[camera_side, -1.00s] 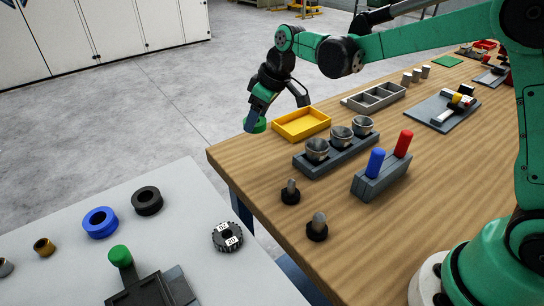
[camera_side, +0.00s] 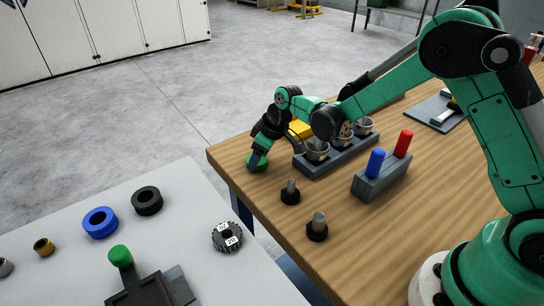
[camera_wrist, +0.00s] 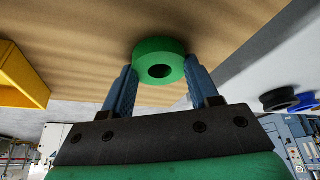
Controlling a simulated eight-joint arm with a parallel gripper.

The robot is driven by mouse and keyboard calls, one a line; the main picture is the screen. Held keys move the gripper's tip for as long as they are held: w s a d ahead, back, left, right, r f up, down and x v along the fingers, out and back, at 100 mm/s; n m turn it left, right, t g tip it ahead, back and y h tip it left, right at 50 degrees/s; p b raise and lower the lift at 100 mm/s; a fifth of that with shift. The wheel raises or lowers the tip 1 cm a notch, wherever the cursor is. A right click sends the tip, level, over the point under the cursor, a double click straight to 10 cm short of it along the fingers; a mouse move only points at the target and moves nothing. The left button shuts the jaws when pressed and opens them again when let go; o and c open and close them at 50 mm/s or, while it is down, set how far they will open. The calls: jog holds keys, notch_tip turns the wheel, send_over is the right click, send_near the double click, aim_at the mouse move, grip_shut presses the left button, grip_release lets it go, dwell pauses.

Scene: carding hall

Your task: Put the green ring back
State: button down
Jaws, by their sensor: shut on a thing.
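My gripper (camera_side: 258,160) is shut on the green ring (camera_wrist: 147,51). In the wrist view its two blue-grey fingers (camera_wrist: 160,76) clasp the ring from both sides, and the ring's hole shows. In the side view the ring (camera_side: 261,167) is at the fingertips, by the wooden table's left edge. I cannot tell its height above the wood. Two short metal pegs on black bases stand bare on the table to the right of my gripper: a smaller peg (camera_side: 291,188) and a larger peg (camera_side: 318,222).
Behind stand a grey block with metal cups (camera_side: 342,158) and a yellow tray (camera_side: 300,129), partly hidden by my arm. A holder (camera_side: 380,186) has blue and red handles.

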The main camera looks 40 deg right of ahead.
jog(key=shift+c, duration=1.1)
grip_release()
jog(key=shift+r, duration=0.1)
jog(key=v, duration=1.1)
jog(key=s+d+r+m+t+h, duration=0.2)
jog(key=s+m, duration=0.4)
jog(key=s, duration=0.8)
jog(key=shift+d+r+t, duration=0.3)
jog(key=shift+r+t, duration=0.25)
jog(key=shift+t, duration=0.05)
jog(key=shift+s, duration=0.1)
